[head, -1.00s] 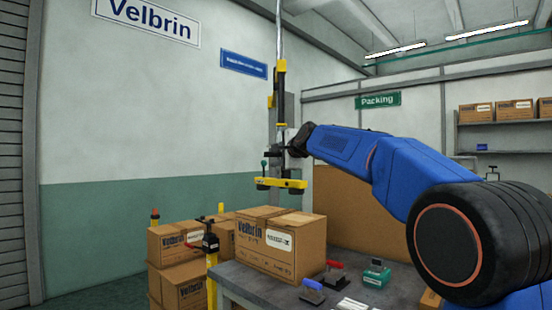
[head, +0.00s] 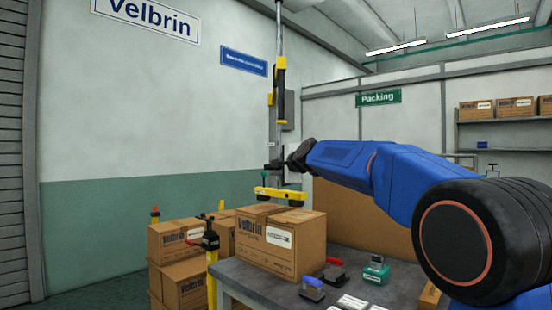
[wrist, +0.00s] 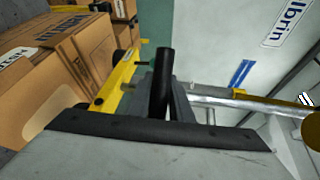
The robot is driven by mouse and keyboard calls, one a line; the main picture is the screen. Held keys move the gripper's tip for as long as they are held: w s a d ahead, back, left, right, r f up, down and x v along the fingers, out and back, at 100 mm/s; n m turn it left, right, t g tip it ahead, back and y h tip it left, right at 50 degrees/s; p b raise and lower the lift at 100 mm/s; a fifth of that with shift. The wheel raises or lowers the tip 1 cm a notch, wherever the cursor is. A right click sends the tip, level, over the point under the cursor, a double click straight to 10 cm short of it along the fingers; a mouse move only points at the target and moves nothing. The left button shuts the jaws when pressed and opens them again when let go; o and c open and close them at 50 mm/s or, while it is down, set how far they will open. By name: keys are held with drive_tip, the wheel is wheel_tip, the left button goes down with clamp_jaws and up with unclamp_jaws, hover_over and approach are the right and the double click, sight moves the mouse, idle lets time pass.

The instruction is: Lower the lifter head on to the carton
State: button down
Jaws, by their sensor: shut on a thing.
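The lifter head (head: 280,192) is a yellow bar with dark suction cups, hanging level from a vertical pole. In the head view its cups are right at the top of the carton (head: 266,250), a brown Velbrin box on the bench. I cannot tell whether they touch it. In the wrist view the yellow bar (wrist: 117,80) is close beside the carton (wrist: 62,72). My gripper (head: 274,167) is shut on the lifter's handle, a black grip (wrist: 162,80), just above the bar. The wrist view partly hides the jaws' hold.
The grey bench (head: 250,287) also holds a blue-handled tool (head: 312,289), a red-handled one (head: 334,270) and a green device (head: 376,270). More cartons (head: 178,285) are stacked at left, beside a yellow post (head: 211,270).

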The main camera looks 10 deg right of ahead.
drive_tip(key=shift+f, duration=1.9)
drive_tip(key=c, duration=1.6)
unclamp_jaws()
drive_tip(key=shift+c, duration=0.2)
drive_tip(key=shift+s+d+r, duration=0.1)
drive_tip(key=shift+s, duration=0.05)
drive_tip(key=v, duration=1.7)
drive_tip(key=shift+s, duration=0.1)
